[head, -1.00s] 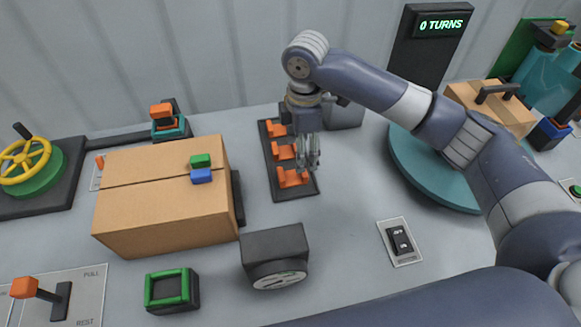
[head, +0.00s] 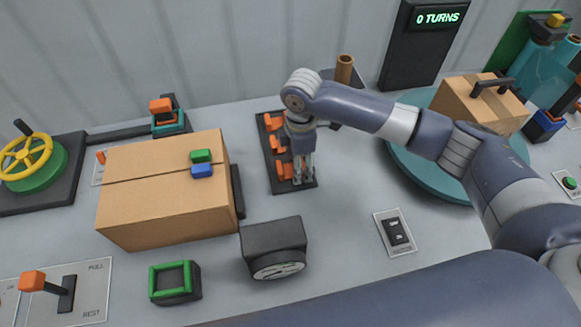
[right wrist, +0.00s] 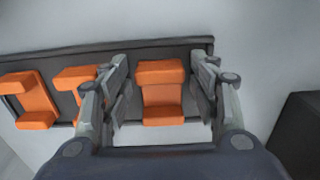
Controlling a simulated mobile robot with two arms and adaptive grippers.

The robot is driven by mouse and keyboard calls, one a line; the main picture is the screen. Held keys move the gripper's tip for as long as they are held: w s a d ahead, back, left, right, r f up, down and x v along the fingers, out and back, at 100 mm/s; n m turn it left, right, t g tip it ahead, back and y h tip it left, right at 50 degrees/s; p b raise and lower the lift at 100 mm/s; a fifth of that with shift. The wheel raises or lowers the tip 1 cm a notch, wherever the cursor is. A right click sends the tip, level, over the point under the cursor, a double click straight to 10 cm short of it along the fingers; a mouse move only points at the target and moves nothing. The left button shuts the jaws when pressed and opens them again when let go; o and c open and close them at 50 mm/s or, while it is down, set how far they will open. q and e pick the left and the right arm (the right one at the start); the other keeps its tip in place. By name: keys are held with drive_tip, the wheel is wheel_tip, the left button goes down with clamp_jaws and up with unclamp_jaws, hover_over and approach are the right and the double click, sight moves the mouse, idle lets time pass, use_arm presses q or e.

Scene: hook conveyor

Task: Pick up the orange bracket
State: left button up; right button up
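Several orange brackets sit in a row on a dark rack on the table. In the right wrist view the nearest orange bracket (right wrist: 162,92) lies between the two fingers of my right gripper (right wrist: 165,92), which are open with a gap on both sides. In the head view that bracket (head: 284,170) is partly hidden by my right gripper (head: 303,180), which points down at the near end of the rack (head: 274,187). Two other orange brackets (right wrist: 36,98) (right wrist: 75,80) stand to the left in the wrist view. My left gripper is not in view.
A cardboard box (head: 150,215) with green and blue blocks on top stands left of the rack. A dark gauge block (head: 273,245) is in front of it. A teal turntable (head: 425,180) with another box is on the right. Bare table lies between rack and switch (head: 395,232).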

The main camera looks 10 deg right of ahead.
drive_tip(key=c, duration=0.7)
drive_tip(key=shift+o, duration=0.2)
